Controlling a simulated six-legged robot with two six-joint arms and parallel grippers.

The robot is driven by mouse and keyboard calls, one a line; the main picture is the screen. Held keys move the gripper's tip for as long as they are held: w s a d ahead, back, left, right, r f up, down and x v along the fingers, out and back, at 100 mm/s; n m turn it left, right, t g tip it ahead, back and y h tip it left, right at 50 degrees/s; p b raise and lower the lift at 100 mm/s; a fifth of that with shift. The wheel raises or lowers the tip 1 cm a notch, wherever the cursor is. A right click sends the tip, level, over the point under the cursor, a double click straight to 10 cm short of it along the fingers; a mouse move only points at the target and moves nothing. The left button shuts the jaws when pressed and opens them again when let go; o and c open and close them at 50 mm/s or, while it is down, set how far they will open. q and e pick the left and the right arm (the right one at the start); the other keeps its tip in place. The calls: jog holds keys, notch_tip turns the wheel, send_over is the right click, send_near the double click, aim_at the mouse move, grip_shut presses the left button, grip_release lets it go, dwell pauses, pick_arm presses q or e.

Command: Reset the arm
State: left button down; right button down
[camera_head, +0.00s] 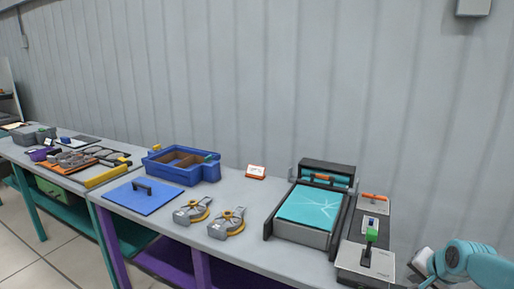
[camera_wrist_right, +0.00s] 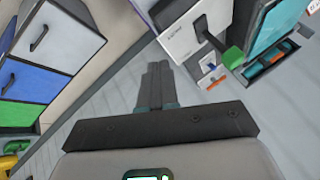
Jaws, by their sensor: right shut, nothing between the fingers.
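My right arm, teal and white, comes in at the lower right corner of the head view. Its gripper (camera_head: 424,266) is beside the right end of the table, close to the control box (camera_head: 361,259) with the green-knobbed lever (camera_head: 371,236). In the right wrist view the two dark fingers (camera_wrist_right: 157,72) are together with nothing between them. The grey box face and green knob (camera_wrist_right: 232,57) show beyond them at the upper right, apart from the fingers. My left gripper is not in view.
A machine with a teal panel (camera_head: 311,207) stands left of the control box. Two grey-yellow hook parts (camera_head: 228,223), a blue lid (camera_head: 142,196) and a blue crate (camera_head: 203,174) are on the table. The wrist view shows a cabinet with coloured drawers (camera_wrist_right: 36,82).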

jog(key=s+a+f+n+g+y, duration=0.1)
jog(key=s+a+f+g+y, duration=0.15)
jog(key=a+f, duration=0.65)
jog(key=s+a+f+n+g+y, duration=0.1)
jog(key=s+a+f+g, duration=0.15)
jog(key=a+f, duration=0.6)
jog(key=s+a+f+n, duration=0.2)
jog(key=s+a+f, duration=0.2)
jog(key=s, duration=0.3)
jog(key=s+a+f+n+g+y, duration=0.1)
jog(key=s+a+f, duration=0.3)
jog(key=s, duration=0.4)
jog(key=s+a+f+n, duration=0.3)
jog(key=s+a+f, duration=0.1)
jog(key=s+f, duration=0.2)
jog(key=shift+s+a+g, duration=0.2)
jog(key=shift+s+g, duration=0.2)
jog(key=shift+s, duration=0.4)
jog(key=shift+w+n, duration=0.1)
jog(key=shift+n, duration=0.2)
